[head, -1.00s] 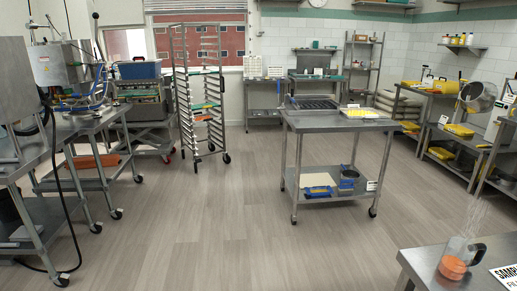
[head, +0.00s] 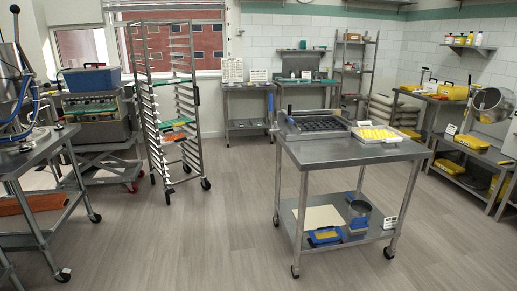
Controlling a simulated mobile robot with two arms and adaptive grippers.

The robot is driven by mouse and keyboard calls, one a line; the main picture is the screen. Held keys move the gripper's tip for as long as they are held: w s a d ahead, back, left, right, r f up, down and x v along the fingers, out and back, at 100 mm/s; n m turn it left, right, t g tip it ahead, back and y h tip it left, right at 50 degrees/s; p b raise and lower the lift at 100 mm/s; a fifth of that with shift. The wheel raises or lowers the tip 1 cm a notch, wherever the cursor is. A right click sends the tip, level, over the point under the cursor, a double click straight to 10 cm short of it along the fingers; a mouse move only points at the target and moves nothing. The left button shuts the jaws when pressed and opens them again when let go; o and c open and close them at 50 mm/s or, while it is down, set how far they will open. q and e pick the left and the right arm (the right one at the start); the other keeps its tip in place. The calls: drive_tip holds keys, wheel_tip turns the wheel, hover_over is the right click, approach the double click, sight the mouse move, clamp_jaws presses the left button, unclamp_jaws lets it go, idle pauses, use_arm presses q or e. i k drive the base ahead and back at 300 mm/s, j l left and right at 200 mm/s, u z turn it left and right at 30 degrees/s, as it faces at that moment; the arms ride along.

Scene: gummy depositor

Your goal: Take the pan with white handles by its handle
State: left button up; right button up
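I cannot make out a pan with clearly white handles. A dark tray with many cavities (head: 318,125) lies on the cart's top. A large tilted metal drum (head: 493,104) stands at the far right. A steel vessel (head: 8,80) is cut off by the left edge. Neither of my grippers is in view.
The wheeled steel cart (head: 352,152) stands right of centre. A tall wheeled rack (head: 148,105) stands left of centre. A steel table (head: 28,158) is at the left edge. The grey floor (head: 185,240) between them is clear. Shelving lines the right wall.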

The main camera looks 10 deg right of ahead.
sight(372, 134)
drive_tip(key=i+l+z, duration=0.35)
drive_tip(key=i, duration=0.5)
drive_tip(key=i+z, duration=0.35)
drive_tip(key=i, duration=0.45)
